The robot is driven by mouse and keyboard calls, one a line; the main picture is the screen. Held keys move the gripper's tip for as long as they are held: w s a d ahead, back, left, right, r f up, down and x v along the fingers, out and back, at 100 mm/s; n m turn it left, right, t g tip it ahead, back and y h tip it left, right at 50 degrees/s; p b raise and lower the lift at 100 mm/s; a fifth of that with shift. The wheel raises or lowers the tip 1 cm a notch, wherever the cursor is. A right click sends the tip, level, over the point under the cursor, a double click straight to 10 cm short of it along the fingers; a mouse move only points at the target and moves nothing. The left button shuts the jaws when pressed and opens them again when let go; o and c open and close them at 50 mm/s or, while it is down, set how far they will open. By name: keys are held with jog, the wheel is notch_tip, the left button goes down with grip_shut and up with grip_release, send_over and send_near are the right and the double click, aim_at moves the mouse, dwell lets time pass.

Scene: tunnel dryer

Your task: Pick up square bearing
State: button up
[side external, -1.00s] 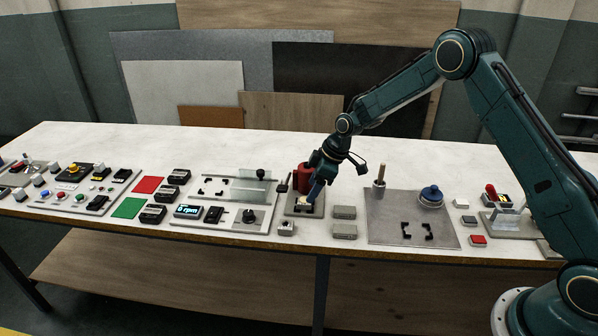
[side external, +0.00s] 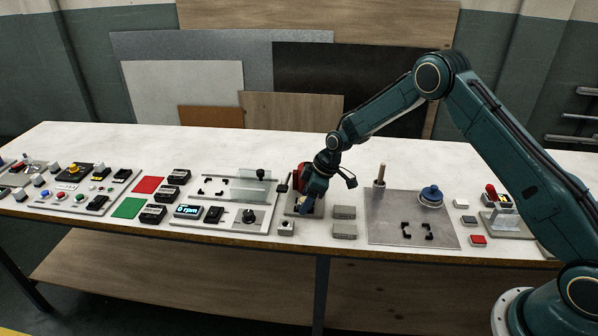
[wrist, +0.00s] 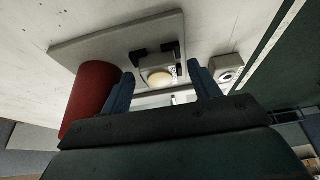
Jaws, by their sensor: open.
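My gripper (side external: 305,208) is low over a grey plate (side external: 292,212) beside a red cylinder. In the wrist view my gripper (wrist: 163,76) has its two blue fingers apart. Between and beyond them is a small square block with a pale round centre (wrist: 162,77), set between black corner brackets on the plate (wrist: 100,45). The fingers appear not to touch it. The side view mostly hides this block behind the fingers. A separate small grey square piece with a dark round hole (side external: 286,228) stands just off the plate; it also shows in the wrist view (wrist: 228,68). I cannot tell which is the square bearing.
The red cylinder (wrist: 92,92) stands close beside the left finger in the wrist view. Two grey blocks (side external: 344,212) lie right of the plate. A control panel (side external: 222,216) lies to its left. A metal plate (side external: 390,225) with a wooden-handled tool is farther right.

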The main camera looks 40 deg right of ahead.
dwell(0.3)
jog(key=c, duration=1.2)
jog(key=shift+r, duration=0.2)
notch_tip(320, 180, up, 20)
jog(key=shift+f, duration=0.15)
